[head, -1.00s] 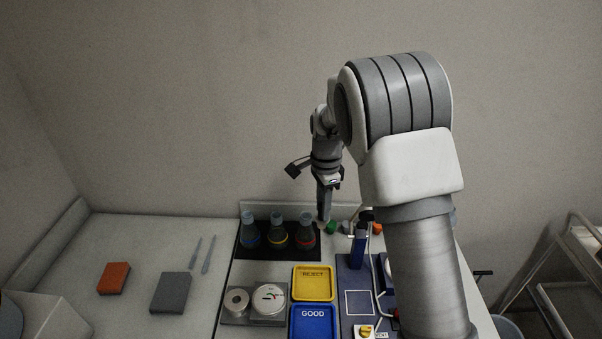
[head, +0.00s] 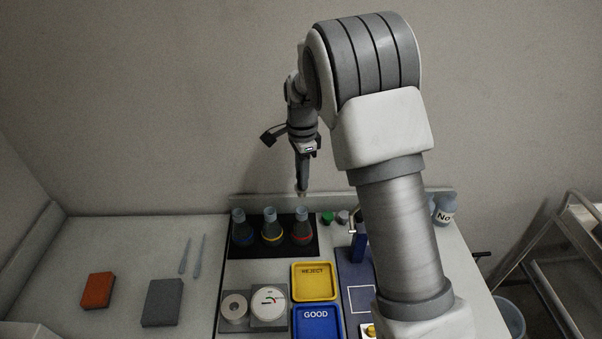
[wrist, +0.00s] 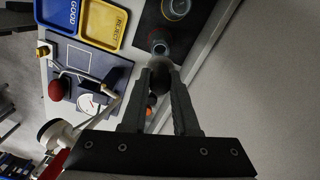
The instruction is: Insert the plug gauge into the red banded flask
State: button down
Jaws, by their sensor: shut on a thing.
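The red banded flask (head: 302,232) stands upright at the right end of a row of flasks on a black mat. My gripper (head: 301,188) points down just above its mouth, and is shut on the plug gauge. In the wrist view my gripper (wrist: 160,66) has a dark rounded piece, the plug gauge (wrist: 161,76), between its fingers. The flask mouth (wrist: 160,46) shows just beyond the fingertips. The gauge's lower end is hard to make out, so I cannot tell whether it enters the neck.
A yellow banded flask (head: 271,232) and a blue banded flask (head: 241,236) stand left of it. A yellow REJECT tray (head: 315,285) and a blue GOOD tray (head: 318,321) lie in front. A low ledge (head: 262,202) runs behind.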

aim_at(302, 195)
jog(key=shift+f+b, duration=1.5)
jog(key=shift+f, duration=1)
jog(key=shift+f+b, duration=0.55)
jog(key=shift+f, duration=0.6)
dwell(0.4)
jog(key=shift+c, duration=0.6)
grip_release()
jog(key=shift+r+p, duration=2.8)
jog(key=shift+r, duration=1.2)
